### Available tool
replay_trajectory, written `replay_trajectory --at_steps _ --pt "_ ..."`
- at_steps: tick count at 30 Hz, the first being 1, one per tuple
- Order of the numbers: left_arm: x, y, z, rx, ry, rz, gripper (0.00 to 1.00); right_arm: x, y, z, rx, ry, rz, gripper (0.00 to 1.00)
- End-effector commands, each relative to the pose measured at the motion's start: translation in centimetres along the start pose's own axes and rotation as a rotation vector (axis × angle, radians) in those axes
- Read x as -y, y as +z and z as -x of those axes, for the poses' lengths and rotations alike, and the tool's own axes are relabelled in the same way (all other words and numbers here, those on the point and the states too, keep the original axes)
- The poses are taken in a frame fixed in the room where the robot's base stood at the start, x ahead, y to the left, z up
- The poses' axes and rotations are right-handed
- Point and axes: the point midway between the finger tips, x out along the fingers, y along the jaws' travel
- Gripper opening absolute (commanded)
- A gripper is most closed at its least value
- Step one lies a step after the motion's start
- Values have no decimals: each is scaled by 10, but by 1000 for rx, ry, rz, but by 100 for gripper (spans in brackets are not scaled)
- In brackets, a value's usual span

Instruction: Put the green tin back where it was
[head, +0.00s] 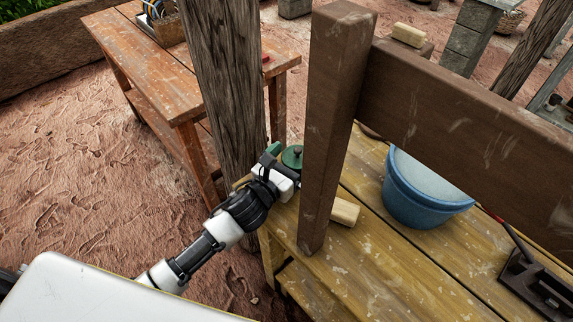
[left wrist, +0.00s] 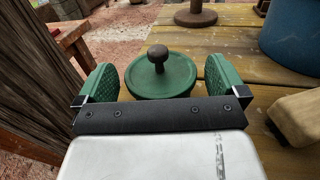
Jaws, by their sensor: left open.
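The green tin (head: 292,156) stands on the wooden table at its left end, partly hidden by the brown upright board and my gripper. In the left wrist view, its round green lid (left wrist: 152,84) has a dark knob on top. My left gripper (left wrist: 160,70) is open, with one green finger pad on each side of the tin and small gaps showing between pads and lid. The head view also shows my left gripper (head: 282,160) at the tin, squeezed between the post and the board. My right gripper is not in view.
A thick wooden post (head: 222,80) stands close left of my gripper. A brown upright board (head: 333,120) stands close right. A pale wooden block (head: 345,212) and a blue bucket (head: 410,205) are on the table (head: 400,270). Another wooden table (head: 125,50) stands behind left.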

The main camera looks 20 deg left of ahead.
Motion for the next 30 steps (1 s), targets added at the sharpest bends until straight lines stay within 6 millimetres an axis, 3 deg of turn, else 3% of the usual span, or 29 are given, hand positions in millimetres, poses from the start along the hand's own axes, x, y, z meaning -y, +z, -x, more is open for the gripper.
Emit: replay_trajectory --at_steps 5,12,18,23,30 --pt "0 0 20 -3 1 -2 100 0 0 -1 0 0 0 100" --pt "0 -1 74 -3 0 1 100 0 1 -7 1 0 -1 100" --pt "0 0 106 0 1 0 100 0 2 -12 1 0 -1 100" --pt "0 1 118 1 1 0 100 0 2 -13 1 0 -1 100" --pt "0 2 120 2 1 -1 100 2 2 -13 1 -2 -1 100"
